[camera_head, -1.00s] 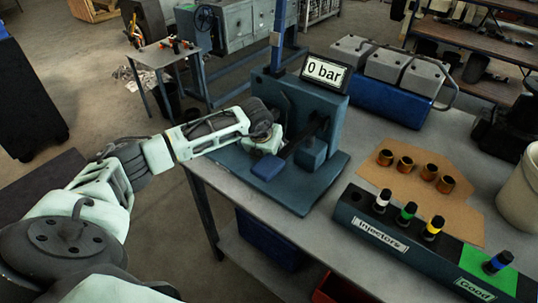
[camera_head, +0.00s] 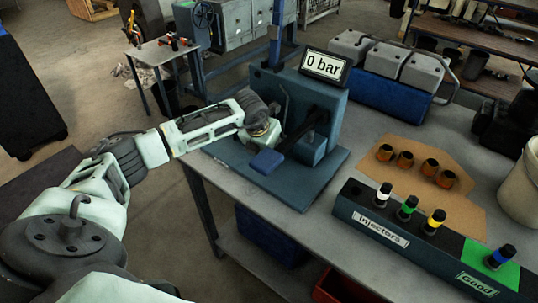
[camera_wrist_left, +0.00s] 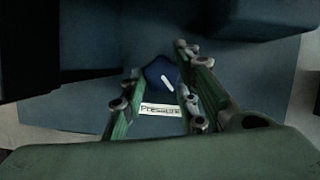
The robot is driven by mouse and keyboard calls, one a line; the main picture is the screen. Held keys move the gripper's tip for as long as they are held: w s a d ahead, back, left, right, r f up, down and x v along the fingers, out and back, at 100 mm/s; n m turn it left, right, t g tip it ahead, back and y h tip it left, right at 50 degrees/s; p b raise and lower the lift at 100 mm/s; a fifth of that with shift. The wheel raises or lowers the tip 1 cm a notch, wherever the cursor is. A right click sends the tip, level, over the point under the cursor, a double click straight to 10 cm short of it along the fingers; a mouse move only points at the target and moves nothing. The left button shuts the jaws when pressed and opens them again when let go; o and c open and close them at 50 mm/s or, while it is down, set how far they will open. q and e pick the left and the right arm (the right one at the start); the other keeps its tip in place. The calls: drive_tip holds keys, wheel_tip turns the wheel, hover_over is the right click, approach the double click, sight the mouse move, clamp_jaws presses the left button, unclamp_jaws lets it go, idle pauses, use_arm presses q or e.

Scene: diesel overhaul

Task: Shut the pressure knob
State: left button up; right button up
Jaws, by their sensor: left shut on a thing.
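The pressure knob (camera_wrist_left: 163,75) is dark blue with a white pointer line, which is tilted in the left wrist view. A "Pressure" label (camera_wrist_left: 160,109) sits just below it in that view. My left gripper (camera_wrist_left: 158,80) has its fingers on both sides of the knob and is shut on it. In the head view my left gripper (camera_head: 266,135) is down at the blue-grey test stand (camera_head: 325,111) and hides the knob. The stand's display (camera_head: 325,66) reads "0 bar". My right gripper is not in view.
A lever with a blue pad (camera_head: 267,162) stands right beside my left gripper. The injector rack (camera_head: 376,229) holds several injectors at the front right. Brass-coloured cups (camera_head: 405,159) stand on cardboard (camera_head: 425,190). A grey and blue engine block (camera_head: 405,80) is behind.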

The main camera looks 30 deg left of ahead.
use_arm(q)
drive_tip(key=shift+w+a+f+m+b, duration=0.15)
drive_tip(key=shift+a+m+b, duration=0.3)
drive_tip(key=shift+m+b, duration=0.45)
drive_tip(key=shift+r+m+h+b, duration=0.2)
drive_tip(key=shift+m+h+b, duration=0.2)
drive_tip(key=shift+m+h, duration=0.1)
drive_tip(key=shift+r, duration=0.15)
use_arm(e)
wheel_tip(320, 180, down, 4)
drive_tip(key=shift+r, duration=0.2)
use_arm(q)
drive_tip(key=o, duration=0.9)
drive_tip(key=shift+a, duration=0.1)
drive_tip(key=shift+o, duration=0.4)
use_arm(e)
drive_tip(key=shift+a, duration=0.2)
use_arm(q)
drive_tip(key=v, duration=1.2)
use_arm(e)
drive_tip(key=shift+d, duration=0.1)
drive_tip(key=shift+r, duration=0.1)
